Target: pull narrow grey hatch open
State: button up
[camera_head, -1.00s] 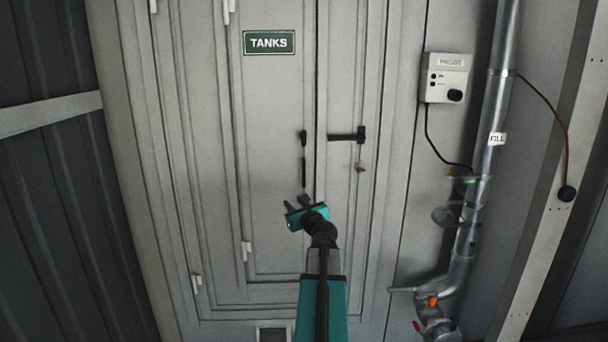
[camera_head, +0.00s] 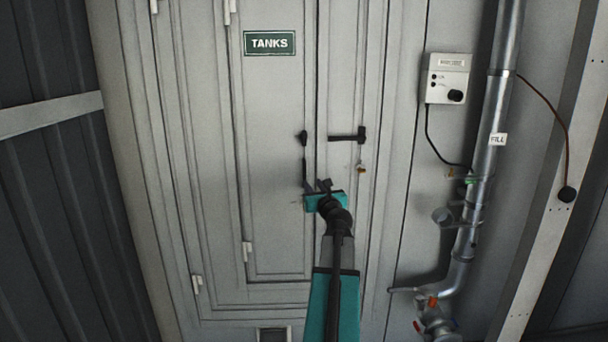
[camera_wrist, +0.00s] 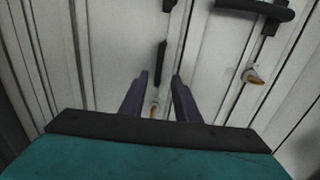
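The narrow grey hatch (camera_head: 272,200) is a tall panel under the TANKS sign, and it looks shut. Its upright black handle (camera_head: 304,160) is on its right edge; it also shows in the wrist view (camera_wrist: 161,62), just past my fingertips and roughly between them. My gripper (camera_head: 322,185) is at the lower end of this handle, in front of the hatch's right edge.
A horizontal black handle (camera_head: 347,137) with a small brass-coloured piece (camera_head: 361,168) below it is on the wider door to the right. Further right are a grey control box (camera_head: 446,78) and a metal pipe (camera_head: 490,150). A dark corrugated wall (camera_head: 50,220) is at left.

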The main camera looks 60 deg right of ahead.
aim_at(305, 174)
jog(key=shift+p+x, duration=0.95)
jog(key=shift+x, duration=5.35)
grip_shut()
jog(key=shift+a, duration=0.35)
jog(key=shift+s+d, duration=0.1)
jog(key=shift+d, duration=0.15)
jog(key=shift+s, duration=0.1)
